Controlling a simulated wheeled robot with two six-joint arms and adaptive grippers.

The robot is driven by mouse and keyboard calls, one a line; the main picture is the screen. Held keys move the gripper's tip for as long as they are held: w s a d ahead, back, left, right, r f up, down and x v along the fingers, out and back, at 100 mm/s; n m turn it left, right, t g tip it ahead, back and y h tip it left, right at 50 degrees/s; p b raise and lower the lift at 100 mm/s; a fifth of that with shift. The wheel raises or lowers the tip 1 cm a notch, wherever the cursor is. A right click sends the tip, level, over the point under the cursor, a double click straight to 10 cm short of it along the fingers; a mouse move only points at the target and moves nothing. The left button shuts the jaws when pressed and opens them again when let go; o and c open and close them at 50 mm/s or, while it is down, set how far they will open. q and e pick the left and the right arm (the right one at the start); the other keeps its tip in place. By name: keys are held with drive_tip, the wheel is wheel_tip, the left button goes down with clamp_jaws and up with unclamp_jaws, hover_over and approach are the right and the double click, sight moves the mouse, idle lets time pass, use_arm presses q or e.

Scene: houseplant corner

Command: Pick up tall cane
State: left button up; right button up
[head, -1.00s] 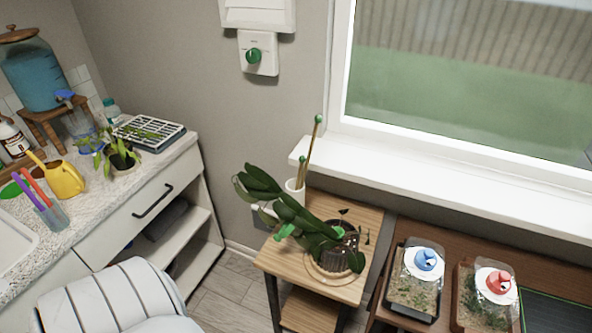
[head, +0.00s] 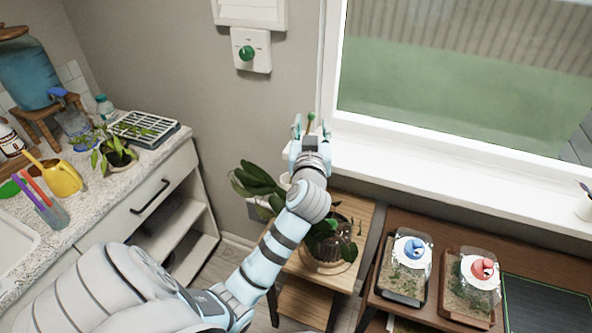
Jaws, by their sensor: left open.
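The tall cane (head: 310,117) shows only its green tip, between the fingers of my left gripper. The rest of it is hidden behind the gripper and wrist. My left gripper (head: 310,127) is open, its two fingers on either side of the tip; I cannot tell whether they touch it. A small part of the white holder (head: 286,181) shows left of my wrist. The shorter cane is hidden. My right gripper is not in view.
A leafy plant (head: 258,180) in a dark pot stands on the wooden stand (head: 355,212), partly behind my left arm. The window sill (head: 430,185) is close on the right. Two clear-lidded trays, blue-knobbed (head: 405,268) and red-knobbed (head: 470,285), stand at lower right.

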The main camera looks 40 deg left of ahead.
sight(311, 118)
use_arm(q)
drive_tip(key=x, duration=0.5)
drive_tip(key=shift+w+a+f+p, duration=0.15)
drive_tip(key=shift+a+p, duration=0.1)
drive_tip(key=shift+p, duration=0.15)
drive_tip(key=shift+w+a+f, duration=0.1)
drive_tip(key=shift+w+a, duration=0.15)
drive_tip(key=shift+w, duration=0.05)
clamp_jaws()
